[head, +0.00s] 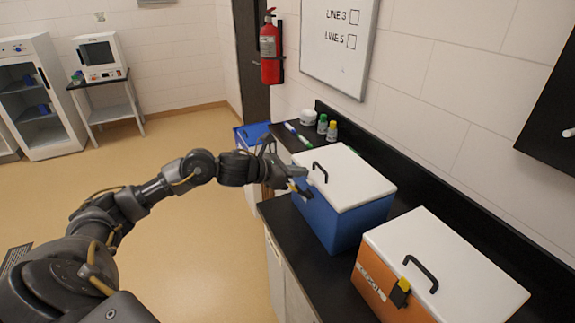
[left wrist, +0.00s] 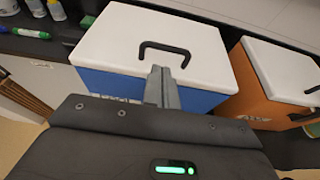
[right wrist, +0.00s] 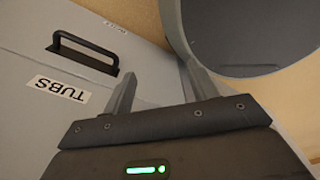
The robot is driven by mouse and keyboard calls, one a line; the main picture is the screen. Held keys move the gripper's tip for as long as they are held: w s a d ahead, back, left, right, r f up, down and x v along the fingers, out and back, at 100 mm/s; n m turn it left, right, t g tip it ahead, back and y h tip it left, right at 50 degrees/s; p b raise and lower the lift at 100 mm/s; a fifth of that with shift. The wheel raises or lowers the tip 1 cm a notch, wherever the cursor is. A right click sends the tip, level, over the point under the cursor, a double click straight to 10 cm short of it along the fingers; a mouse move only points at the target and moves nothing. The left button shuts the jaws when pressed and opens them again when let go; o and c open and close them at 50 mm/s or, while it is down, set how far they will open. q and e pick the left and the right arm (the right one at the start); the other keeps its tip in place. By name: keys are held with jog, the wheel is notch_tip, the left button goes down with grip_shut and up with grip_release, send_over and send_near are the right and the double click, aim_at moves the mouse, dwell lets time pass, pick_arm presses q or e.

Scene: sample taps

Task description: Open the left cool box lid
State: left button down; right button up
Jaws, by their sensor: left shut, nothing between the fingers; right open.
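The left cool box (head: 345,222) is blue with a white lid (head: 345,178) and stands on the black counter. Its lid lies closed, with a black handle (head: 320,171) on top. My left gripper (head: 303,172) is shut and empty at the lid's left front edge. In the left wrist view, the shut fingers (left wrist: 161,85) point at the lid (left wrist: 150,38) just in front of its handle (left wrist: 165,50); I cannot tell whether they touch. My right gripper (right wrist: 160,90) is open and empty, away from the cool boxes, near a grey surface labelled TUBS (right wrist: 58,88).
An orange cool box (head: 385,285) with a white closed lid stands to the right on the same counter. A fire extinguisher (head: 270,48) hangs on the wall.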

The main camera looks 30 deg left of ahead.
aim_at(309, 181)
pick_arm(q)
jog(key=p+x, duration=0.1)
jog(key=x, duration=0.2)
jog(key=shift+r, duration=0.1)
jog(key=shift+w+d, duration=0.15)
jog(key=shift+w, duration=0.1)
pick_arm(e)
jog(key=shift+d+r, duration=0.1)
jog(key=shift+r, duration=0.7)
